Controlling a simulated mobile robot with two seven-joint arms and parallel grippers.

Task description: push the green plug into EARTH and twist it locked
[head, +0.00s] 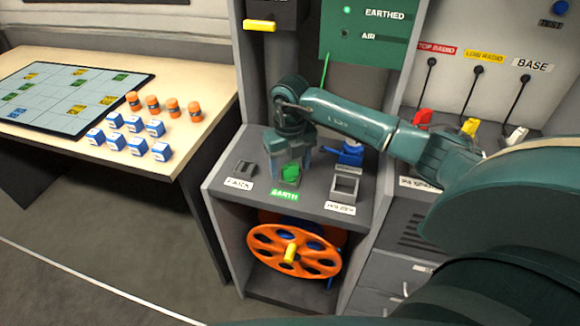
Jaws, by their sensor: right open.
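The green plug (290,173) is on the grey shelf, right behind the green EARTH label (284,195). It looks upright, but I cannot tell how deep it sits or how it is turned; the socket under it is hidden. My right gripper (289,170) points down over the plug from above, with its fingers apart on the plug's left and right sides. The gripper is open, and I cannot tell whether a finger touches the plug. My left gripper is not in view.
A grey holder frame (345,187) and a blue object (350,153) stand right of the plug; a dark slotted fitting (245,168) is left. An orange reel (294,250) sits below the shelf. A table (205,78) with a map board, blue blocks and orange pieces is at left.

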